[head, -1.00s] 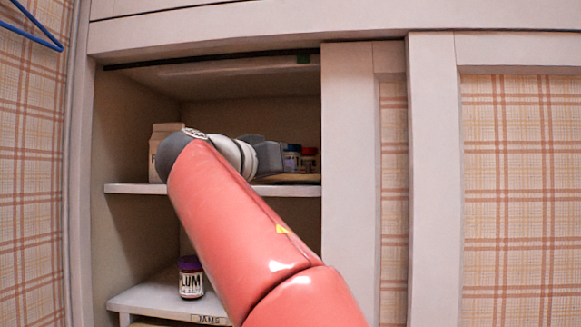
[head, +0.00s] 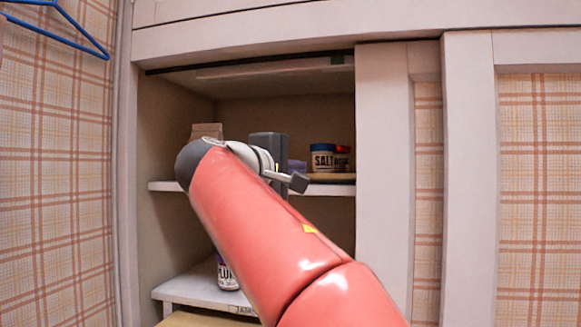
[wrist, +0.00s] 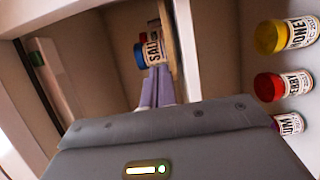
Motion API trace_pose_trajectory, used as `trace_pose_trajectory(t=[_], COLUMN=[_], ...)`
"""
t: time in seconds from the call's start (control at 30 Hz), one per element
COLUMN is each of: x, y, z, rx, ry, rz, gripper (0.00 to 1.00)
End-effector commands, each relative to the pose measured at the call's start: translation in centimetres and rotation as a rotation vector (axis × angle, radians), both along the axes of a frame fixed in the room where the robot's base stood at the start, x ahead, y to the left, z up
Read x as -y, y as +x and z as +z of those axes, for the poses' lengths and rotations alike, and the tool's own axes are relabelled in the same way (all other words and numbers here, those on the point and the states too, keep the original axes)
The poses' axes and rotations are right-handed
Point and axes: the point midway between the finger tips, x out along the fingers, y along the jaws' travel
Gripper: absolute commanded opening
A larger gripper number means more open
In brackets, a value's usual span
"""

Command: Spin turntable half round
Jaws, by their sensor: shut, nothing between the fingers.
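The turntable (head: 331,178) is a thin wooden disc on the upper shelf, partly hidden by the cabinet's right-hand panel. A blue-lidded SALT jar (head: 322,158) and a red-lidded jar (head: 343,160) stand on it. My gripper (head: 297,166) is shut and empty, its purple-grey fingers just left of the SALT jar. In the wrist view, tilted sideways, the fingers (wrist: 156,88) point toward the SALT jar (wrist: 153,52) and the edge of the turntable (wrist: 168,35). I cannot tell whether they touch. The turntable's far side is hidden.
A carton (head: 206,130) stands on the upper shelf at left, partly behind my arm. A PLUM jar (head: 226,275) is on the lower shelf. The wrist view shows a HONEY jar (wrist: 285,36) and a red-lidded jar (wrist: 284,86) beside it. The right panel (head: 384,190) borders the opening.

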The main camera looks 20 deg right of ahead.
Motion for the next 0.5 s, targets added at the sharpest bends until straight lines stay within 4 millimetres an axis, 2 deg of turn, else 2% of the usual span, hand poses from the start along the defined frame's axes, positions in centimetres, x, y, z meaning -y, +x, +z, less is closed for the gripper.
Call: trace_pose_trajectory(t=[0.03,0.23,0.4,0.5], x=[1.1,4.5,7.0,7.7], y=[0.7,3.1,2.5,2.4], z=[0.1,0.1,0.0,0.0], rx=[-0.002,0.000,0.001,0.001], ry=[0.001,0.001,0.001,0.001], rz=[-0.004,-0.003,-0.003,-0.001], gripper=[0.00,0.00,0.00,0.00])
